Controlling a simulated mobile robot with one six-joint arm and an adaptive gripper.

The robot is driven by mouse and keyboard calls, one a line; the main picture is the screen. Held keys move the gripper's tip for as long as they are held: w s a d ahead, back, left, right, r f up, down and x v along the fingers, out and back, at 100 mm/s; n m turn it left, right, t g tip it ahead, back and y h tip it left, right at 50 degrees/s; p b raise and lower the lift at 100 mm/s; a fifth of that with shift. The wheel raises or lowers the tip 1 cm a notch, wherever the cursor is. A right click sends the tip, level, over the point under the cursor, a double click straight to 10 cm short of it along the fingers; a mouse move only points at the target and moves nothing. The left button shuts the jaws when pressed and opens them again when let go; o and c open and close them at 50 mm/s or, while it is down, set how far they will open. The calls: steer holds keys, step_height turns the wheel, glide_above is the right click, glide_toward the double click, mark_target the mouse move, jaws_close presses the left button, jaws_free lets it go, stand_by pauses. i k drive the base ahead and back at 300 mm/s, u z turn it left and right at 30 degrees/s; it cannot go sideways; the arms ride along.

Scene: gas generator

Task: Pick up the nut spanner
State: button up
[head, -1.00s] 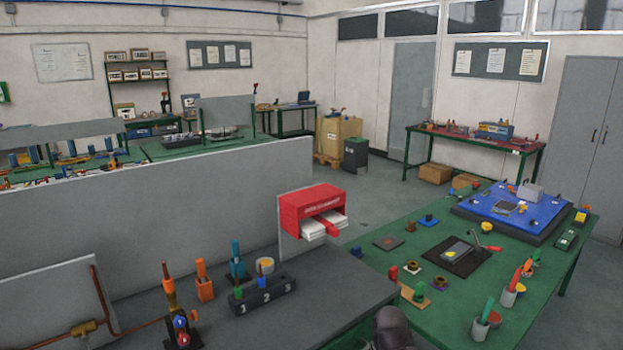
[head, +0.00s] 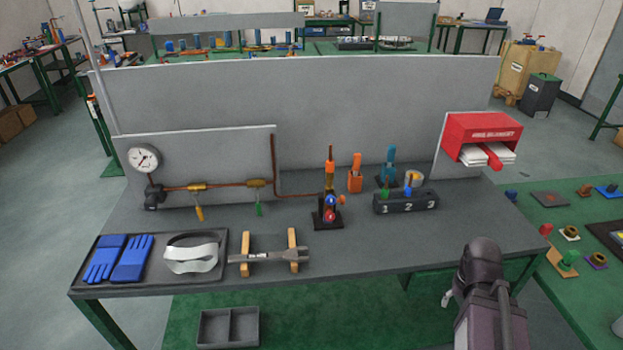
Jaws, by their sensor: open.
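A grey metal spanner (head: 270,257) lies flat across two wooden supports (head: 293,238) near the front edge of the grey workbench (head: 350,240). My dark arm (head: 484,262) rises at the lower right, in front of the bench. A small pale piece beside it looks like part of my gripper (head: 447,299); most of the gripper is hidden by the arm. It is open, well to the right of the spanner and apart from it.
Blue gloves (head: 131,259) and a white visor (head: 192,257) lie left of the spanner. A gauge (head: 144,158) and copper pipe (head: 225,186) stand behind it. A numbered block (head: 406,204) and a red box (head: 482,140) are at the right. Bare benchtop lies right of the spanner.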

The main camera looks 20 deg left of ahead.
mark_target(291, 255)
steer(key=u, duration=0.95)
